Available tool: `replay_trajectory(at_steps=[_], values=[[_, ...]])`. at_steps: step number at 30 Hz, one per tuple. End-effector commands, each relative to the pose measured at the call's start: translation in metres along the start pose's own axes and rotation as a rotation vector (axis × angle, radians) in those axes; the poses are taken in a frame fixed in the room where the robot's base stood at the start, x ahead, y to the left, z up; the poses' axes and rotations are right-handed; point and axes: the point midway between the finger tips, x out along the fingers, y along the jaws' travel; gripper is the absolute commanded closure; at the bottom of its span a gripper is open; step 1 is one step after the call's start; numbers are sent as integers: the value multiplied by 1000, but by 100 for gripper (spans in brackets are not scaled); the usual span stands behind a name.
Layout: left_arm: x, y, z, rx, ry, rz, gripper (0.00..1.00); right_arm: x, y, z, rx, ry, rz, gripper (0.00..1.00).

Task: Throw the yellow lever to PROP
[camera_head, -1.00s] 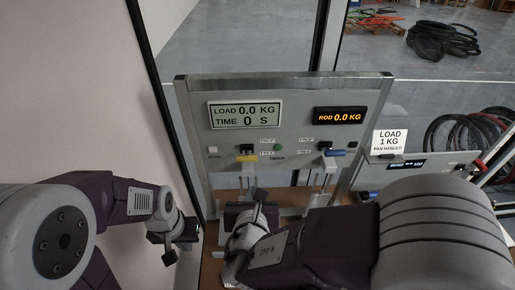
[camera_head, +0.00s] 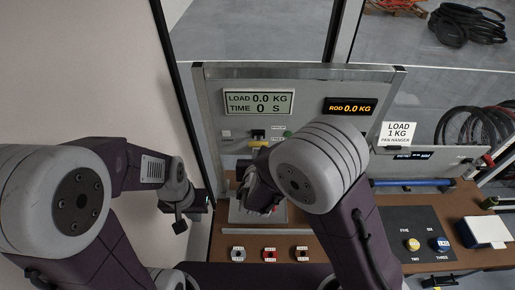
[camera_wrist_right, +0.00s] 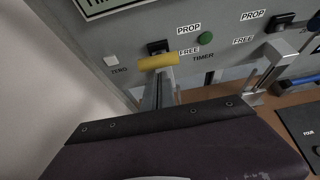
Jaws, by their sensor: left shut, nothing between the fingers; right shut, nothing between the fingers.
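My right gripper (camera_head: 246,187) is shut, in front of and below the lever, partly hidden by my arm. I see no contact with the lever. My left gripper (camera_head: 183,218) is shut and empty, low at the left, away from the panel.
A green button (camera_wrist_right: 206,38) and a white zero button (camera_wrist_right: 110,62) flank the yellow lever. Several round weights (camera_head: 269,254) sit along the bench front; a black mat (camera_head: 412,222) lies right.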

Motion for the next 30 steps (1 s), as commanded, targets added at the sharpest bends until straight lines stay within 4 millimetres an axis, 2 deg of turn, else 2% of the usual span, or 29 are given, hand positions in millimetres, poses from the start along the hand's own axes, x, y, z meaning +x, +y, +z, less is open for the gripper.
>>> replay_trajectory(at_steps=[2,14,20,30], values=[[-5,0,0,0,0,0,100,3,0,5,1,0,-1,100],[-3,0,0,0,0,0,100,6,0,6,2,-1,0,100],[2,0,0,0,0,0,100,11,0,24,3,-3,1,100],[0,0,0,0,0,0,100,10,0,25,0,0,0,100]])
